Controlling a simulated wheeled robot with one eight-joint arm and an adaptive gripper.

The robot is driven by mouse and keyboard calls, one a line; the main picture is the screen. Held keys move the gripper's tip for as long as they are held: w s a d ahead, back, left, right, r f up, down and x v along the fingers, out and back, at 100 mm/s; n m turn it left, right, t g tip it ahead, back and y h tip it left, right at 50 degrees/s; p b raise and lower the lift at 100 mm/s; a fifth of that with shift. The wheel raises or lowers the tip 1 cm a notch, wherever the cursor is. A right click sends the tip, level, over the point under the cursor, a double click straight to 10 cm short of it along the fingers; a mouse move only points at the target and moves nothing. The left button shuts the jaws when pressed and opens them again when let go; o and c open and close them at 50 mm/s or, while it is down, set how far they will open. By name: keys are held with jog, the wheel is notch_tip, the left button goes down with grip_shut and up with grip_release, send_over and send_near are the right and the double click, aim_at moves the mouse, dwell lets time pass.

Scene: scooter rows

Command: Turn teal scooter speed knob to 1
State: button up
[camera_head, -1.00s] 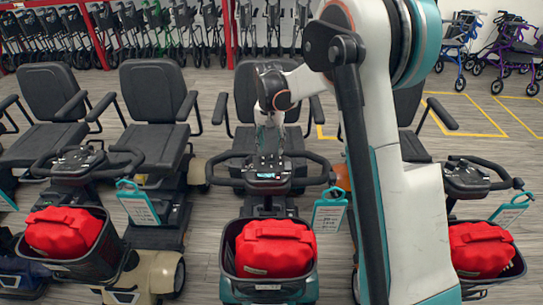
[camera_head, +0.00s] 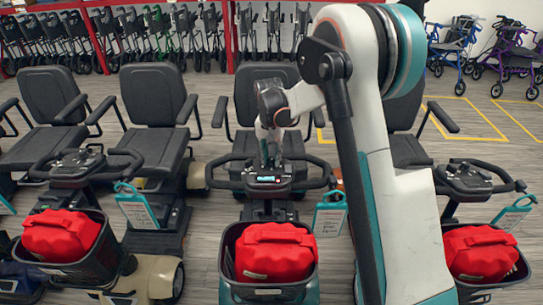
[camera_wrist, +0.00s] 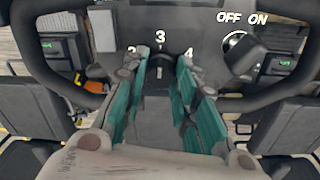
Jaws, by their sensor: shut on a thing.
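The teal scooter (camera_head: 237,291) is the middle one in the head view, with a black tiller console (camera_head: 288,184) and a small lit display. My gripper (camera_head: 270,163) reaches down onto that console from behind it. In the wrist view my gripper (camera_wrist: 160,68) has its teal-padded fingers closed around the dark speed knob (camera_wrist: 159,72). The printed 3 is just above the knob, with 4 to its right and 2 partly covered by the left finger. The 1 is not visible. Most of the knob is hidden between the fingers, so its exact setting is hard to tell.
An OFF/ON switch (camera_wrist: 240,48) is right of the knob. The black handlebar loop (camera_wrist: 45,70) curves around the console. A red bag (camera_head: 275,251) fills the front basket. A teal-framed tag (camera_head: 329,217) hangs at the right. Other scooters stand on both sides.

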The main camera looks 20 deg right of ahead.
jog(key=shift+n, duration=0.4)
jog(key=shift+c, duration=0.2)
jog(key=n, duration=0.4)
jog(key=shift+d+n+y, duration=0.1)
jog(key=shift+n+y, duration=0.2)
jog(key=shift+y, duration=0.1)
jog(key=n+y, duration=0.1)
jog(key=n, duration=0.5)
jog(key=shift+d, duration=0.1)
jog(key=n, duration=0.6)
jog(key=shift+w+n+g+y, duration=0.15)
jog(key=shift+n+g+y, duration=0.15)
jog(key=shift+n, duration=0.1)
jog(key=n+g, duration=0.1)
jog(key=n, duration=0.4)
jog(key=shift+n+p, duration=0.3)
jog(key=shift+p, duration=0.05)
jog(key=o, duration=1.1)
